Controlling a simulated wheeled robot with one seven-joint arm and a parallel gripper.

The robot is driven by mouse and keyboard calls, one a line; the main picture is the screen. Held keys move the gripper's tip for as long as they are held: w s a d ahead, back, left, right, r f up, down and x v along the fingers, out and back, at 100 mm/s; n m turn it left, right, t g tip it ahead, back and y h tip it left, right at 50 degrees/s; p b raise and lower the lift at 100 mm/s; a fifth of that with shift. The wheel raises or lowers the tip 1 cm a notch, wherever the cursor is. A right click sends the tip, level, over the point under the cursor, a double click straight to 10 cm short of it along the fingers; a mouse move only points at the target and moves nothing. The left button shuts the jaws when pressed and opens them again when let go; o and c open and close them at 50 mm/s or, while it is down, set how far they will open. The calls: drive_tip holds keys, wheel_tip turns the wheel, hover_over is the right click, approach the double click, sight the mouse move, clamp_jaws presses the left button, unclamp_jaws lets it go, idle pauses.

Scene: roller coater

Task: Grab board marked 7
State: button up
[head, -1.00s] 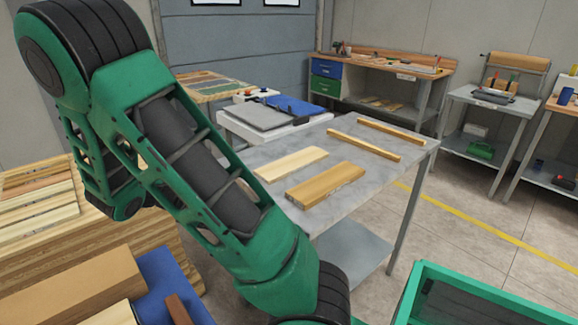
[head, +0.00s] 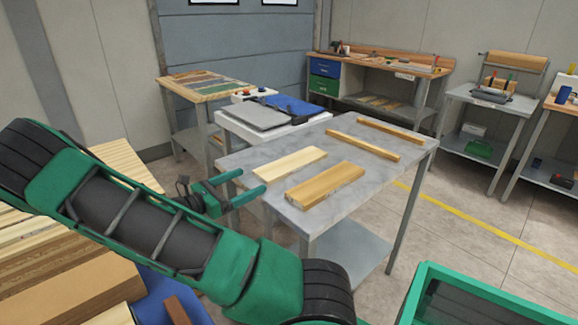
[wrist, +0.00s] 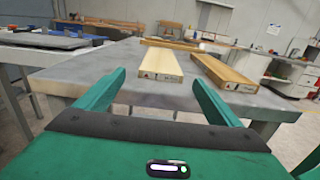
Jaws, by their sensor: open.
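Two wide boards lie flat on the grey table (head: 245,160): a pale board (head: 290,164) and a browner board (head: 325,185). Two narrow strips lie behind them, a nearer strip (head: 363,145) and a farther strip (head: 391,131). In the wrist view the pale board (wrist: 160,63) and the browner board (wrist: 222,73) show small dark marks on their near ends, too small to read. I cannot tell which board is marked 7. My gripper (head: 254,181) is open and empty at the table's near left edge, short of the boards. Its fingers (wrist: 158,80) point toward them.
A white stand (head: 265,128) with a grey and blue press sits behind the table. Stacked wood (head: 90,285) lies at lower left, with a blue surface (head: 190,290) beside it. A green-rimmed bin (head: 490,280) stands at lower right. Workbenches (head: 380,65) line the back wall.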

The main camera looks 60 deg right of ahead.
sight(259, 176)
drive_tip(key=shift+x, duration=3.95)
drive_tip(key=shift+c, duration=0.4)
drive_tip(key=c, duration=1.2)
